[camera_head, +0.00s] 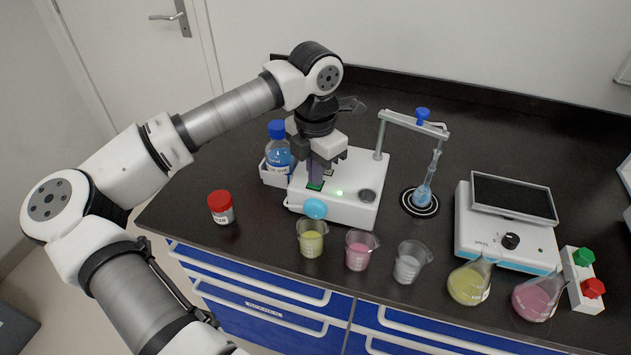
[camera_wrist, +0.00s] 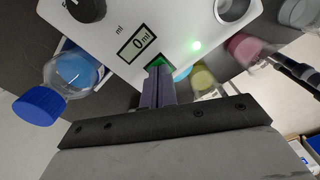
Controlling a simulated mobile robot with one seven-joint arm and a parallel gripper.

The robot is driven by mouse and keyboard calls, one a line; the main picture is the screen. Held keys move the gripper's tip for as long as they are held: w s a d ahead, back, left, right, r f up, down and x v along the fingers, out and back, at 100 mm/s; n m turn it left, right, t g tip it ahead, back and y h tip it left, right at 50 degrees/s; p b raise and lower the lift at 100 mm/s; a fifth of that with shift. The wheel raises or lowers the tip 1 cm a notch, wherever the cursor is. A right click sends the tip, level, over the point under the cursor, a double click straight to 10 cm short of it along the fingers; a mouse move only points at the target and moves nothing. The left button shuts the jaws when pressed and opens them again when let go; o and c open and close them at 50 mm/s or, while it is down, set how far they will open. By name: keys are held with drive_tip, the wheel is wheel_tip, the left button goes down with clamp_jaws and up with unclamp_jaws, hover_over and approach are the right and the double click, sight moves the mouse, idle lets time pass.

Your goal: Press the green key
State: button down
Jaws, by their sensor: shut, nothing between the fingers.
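The green key (camera_head: 315,186) is on the top face of a white device (camera_head: 350,205), near its front left; it also shows in the wrist view (camera_wrist: 155,63), partly hidden behind my fingers. My gripper (camera_head: 316,180) points down with its fingers shut and empty. In the wrist view the fingertips (camera_wrist: 157,72) are right at the green key and overlap it; I cannot tell whether they touch or press it. A small display (camera_wrist: 138,42) reading "0 ml" and a lit green lamp (camera_wrist: 196,45) are beside the key.
A blue-capped bottle (camera_head: 278,150) stands left of the device, and a red-capped jar (camera_head: 221,207) is farther left. Beakers (camera_head: 310,240) stand in front. A stand with a flask (camera_head: 425,190) and a balance-like device (camera_head: 505,235) are to the right.

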drive_tip(key=shift+r, duration=0.15)
wheel_tip(320, 180, up, 7)
drive_tip(key=p, duration=0.3)
idle(0.3)
idle(0.3)
